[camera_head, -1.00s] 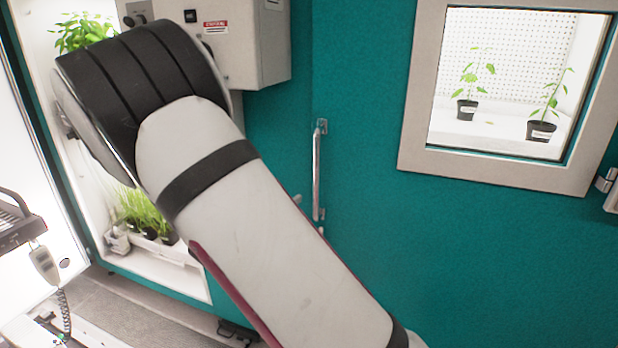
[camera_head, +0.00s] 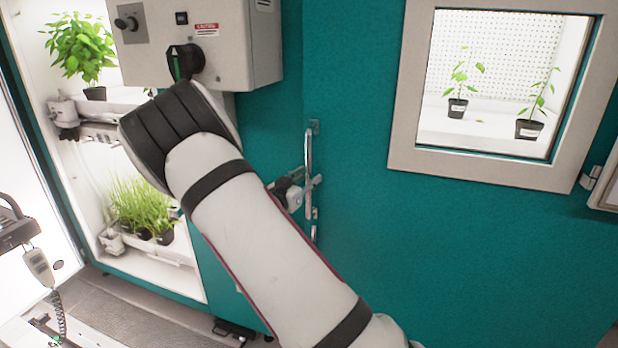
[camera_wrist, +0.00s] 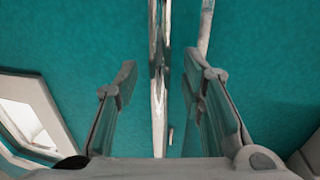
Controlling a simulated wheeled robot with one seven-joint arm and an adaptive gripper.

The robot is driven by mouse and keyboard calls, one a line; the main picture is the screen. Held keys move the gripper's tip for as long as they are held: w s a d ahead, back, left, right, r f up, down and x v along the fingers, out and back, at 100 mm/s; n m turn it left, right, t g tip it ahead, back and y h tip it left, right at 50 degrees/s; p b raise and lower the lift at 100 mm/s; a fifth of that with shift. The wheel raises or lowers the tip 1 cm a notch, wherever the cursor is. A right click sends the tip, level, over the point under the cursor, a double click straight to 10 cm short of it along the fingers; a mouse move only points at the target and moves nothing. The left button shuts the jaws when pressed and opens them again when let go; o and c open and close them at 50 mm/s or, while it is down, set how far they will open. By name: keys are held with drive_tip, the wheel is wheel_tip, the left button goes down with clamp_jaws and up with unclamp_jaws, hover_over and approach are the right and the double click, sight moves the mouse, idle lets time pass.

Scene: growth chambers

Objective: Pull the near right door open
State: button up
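The near right door (camera_head: 480,240) is a teal panel with a framed window, and it looks closed. Its upright metal handle (camera_head: 308,150) is near the door's left edge. My gripper (camera_head: 304,187) is at the handle's lower half, partly hidden behind my arm in the head view. In the wrist view, my gripper (camera_wrist: 164,82) has its two fingers apart. A shiny bar of the handle (camera_wrist: 158,80) runs between them. A second, greyer bar (camera_wrist: 205,30) shows by the right finger. I cannot tell whether either finger touches metal.
A grey control box (camera_head: 240,50) with a caution label is above my arm. An open, lit chamber with plants (camera_head: 140,210) stands at the left. Two potted plants show through the door window (camera_head: 490,140). The teal front right of the handle is clear.

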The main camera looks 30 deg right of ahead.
drive_tip(key=shift+w+d, duration=0.25)
drive_tip(key=shift+d, duration=0.3)
clamp_jaws()
drive_tip(key=shift+a, duration=0.15)
